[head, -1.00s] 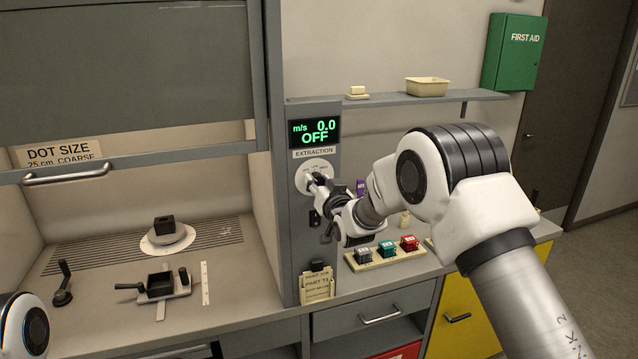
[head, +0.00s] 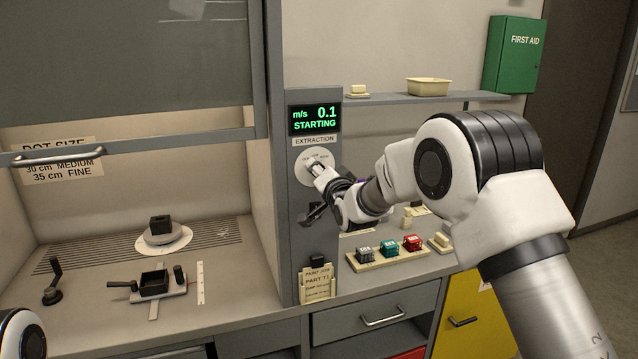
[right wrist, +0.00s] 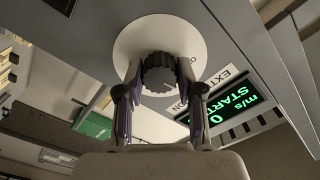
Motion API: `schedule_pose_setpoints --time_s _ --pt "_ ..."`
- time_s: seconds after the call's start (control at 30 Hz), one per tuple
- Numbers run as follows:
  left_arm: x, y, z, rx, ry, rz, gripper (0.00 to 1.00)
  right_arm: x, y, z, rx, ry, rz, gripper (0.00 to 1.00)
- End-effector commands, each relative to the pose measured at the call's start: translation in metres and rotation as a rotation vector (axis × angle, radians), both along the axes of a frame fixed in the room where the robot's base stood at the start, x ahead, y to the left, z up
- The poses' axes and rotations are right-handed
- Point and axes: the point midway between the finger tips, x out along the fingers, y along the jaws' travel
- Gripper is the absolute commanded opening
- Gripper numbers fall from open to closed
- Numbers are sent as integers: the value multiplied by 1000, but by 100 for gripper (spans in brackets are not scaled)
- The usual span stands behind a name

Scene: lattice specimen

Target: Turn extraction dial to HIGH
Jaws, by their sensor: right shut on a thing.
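The extraction dial is a dark ridged knob (right wrist: 159,74) on a round white plate (head: 309,168), on the grey post beside the fume hood. My right gripper (head: 318,170) is at the dial, and in the right wrist view its two fingers (right wrist: 160,88) are closed on either side of the knob. The plate's markings are mostly hidden or too small to read. Above it, the display (head: 314,119) reads m/s 0.1 STARTING in green. It also shows, tilted, in the right wrist view (right wrist: 230,108). My left gripper is not in view.
The hood sash (head: 130,145) with its handle is partly raised at the left. Below the dial are a black fitting (head: 313,214) and a card holder (head: 317,283). A tray (head: 402,259) of coloured blocks stands on the counter right of the post, under my right arm.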

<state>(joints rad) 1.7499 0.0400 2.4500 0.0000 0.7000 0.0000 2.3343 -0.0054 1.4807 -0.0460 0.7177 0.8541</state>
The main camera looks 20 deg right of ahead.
Motion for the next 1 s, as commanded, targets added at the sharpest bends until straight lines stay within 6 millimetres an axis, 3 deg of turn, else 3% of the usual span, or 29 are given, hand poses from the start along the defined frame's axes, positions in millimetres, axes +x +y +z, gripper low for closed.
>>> schedule_pose_setpoints --time_s 0.4,1.0 --pt "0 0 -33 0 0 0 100 0 -1 -2 393 11 0 2" --pt "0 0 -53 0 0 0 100 0 -1 -1 872 28 -1 2"
